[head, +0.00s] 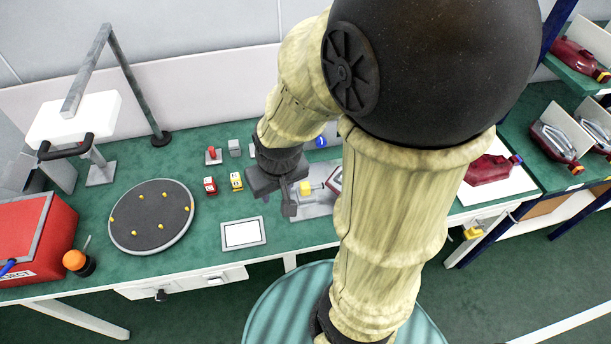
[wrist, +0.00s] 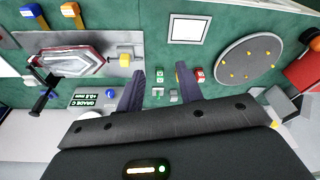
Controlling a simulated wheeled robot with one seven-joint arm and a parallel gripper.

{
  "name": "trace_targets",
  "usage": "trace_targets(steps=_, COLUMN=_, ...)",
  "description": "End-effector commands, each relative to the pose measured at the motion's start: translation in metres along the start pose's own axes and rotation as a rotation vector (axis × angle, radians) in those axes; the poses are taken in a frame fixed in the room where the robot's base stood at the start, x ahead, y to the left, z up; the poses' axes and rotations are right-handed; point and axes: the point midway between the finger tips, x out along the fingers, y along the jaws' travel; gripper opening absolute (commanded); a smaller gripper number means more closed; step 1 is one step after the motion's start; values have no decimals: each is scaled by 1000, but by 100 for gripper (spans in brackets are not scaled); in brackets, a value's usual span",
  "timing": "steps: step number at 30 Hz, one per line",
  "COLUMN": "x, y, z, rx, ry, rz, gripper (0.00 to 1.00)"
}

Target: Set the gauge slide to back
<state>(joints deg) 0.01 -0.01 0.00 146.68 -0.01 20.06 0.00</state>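A grey gauge plate (head: 312,211) lies on the green bench, partly hidden behind my arm. A yellow block (head: 304,188) sits at its left end and looks like the gauge slide; I cannot be sure. In the wrist view the yellow block (wrist: 125,60) stands by the tip of a red and clear tail lamp (wrist: 72,60) on the plate (wrist: 40,42). My gripper (head: 289,208) points down over the bench by the plate's left end. In the wrist view my gripper (wrist: 160,84) has its two fingers wide apart, with nothing held between them.
A sign reading GRADE C (wrist: 93,99) and a blue knob (wrist: 111,93) are beside the gripper. A red bin (head: 38,240) stands far left.

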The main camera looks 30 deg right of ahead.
Motion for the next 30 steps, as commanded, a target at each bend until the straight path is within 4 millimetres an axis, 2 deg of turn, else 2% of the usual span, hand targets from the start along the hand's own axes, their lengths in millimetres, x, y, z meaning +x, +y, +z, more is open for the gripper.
trace_targets(steps=7, x=0, y=0, z=0, rx=0, ry=0, rz=0, gripper=36)
trace_targets(steps=8, x=0, y=0, z=0, rx=0, ry=0, rz=0, gripper=38)
trace_targets(steps=9, x=0, y=0, z=0, rx=1, ry=0, rz=0, gripper=46)
trace_targets(steps=10, x=0, y=1, z=0, rx=8, ry=-2, rz=0, gripper=49)
trace_targets(steps=14, x=5, y=10, z=-9, rx=117, ry=-27, rz=-2, gripper=49)
trace_targets(steps=17, x=13, y=31, z=-22, rx=329, ry=-76, rz=-6, gripper=49)
trace_targets(steps=20, x=26, y=58, z=-40, rx=630, ry=-143, rz=-18, gripper=49)
trace_targets(steps=27, x=65, y=144, z=-76, rx=1438, ry=-326, rz=-84, gripper=49)
trace_targets(steps=30, x=77, y=174, z=-83, rx=1682, ry=-386, rz=-118, gripper=49)
